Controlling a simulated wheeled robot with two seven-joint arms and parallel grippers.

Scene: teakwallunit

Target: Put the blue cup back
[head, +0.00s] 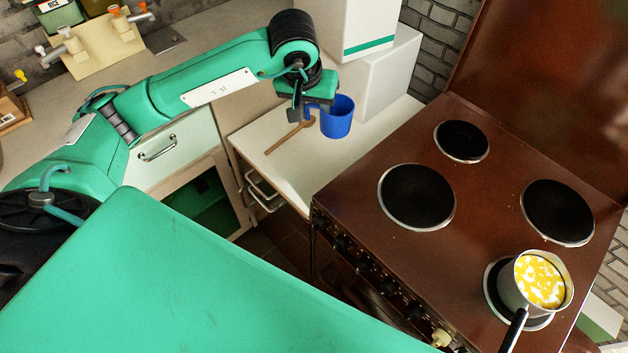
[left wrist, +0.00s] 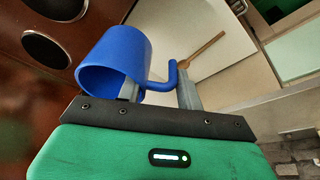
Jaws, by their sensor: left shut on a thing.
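A blue cup (head: 337,117) is held by my left gripper (head: 305,112) above the white counter between the cabinet and the stove. In the head view the cup looks upright, with its handle toward the gripper. In the left wrist view the blue cup (left wrist: 115,60) fills the upper middle. One finger overlaps the cup's wall and the other finger stands by the handle, and the left gripper (left wrist: 158,95) is shut on the cup. Whether the cup touches the counter is hard to tell. My right gripper is not in view.
A wooden spoon (head: 288,137) lies on the white counter (head: 300,165) beside the cup. White boxes (head: 385,75) stand behind it. The brown stove (head: 480,200) is to the right, with a pot of yellow and white food (head: 538,283) on its front right burner.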

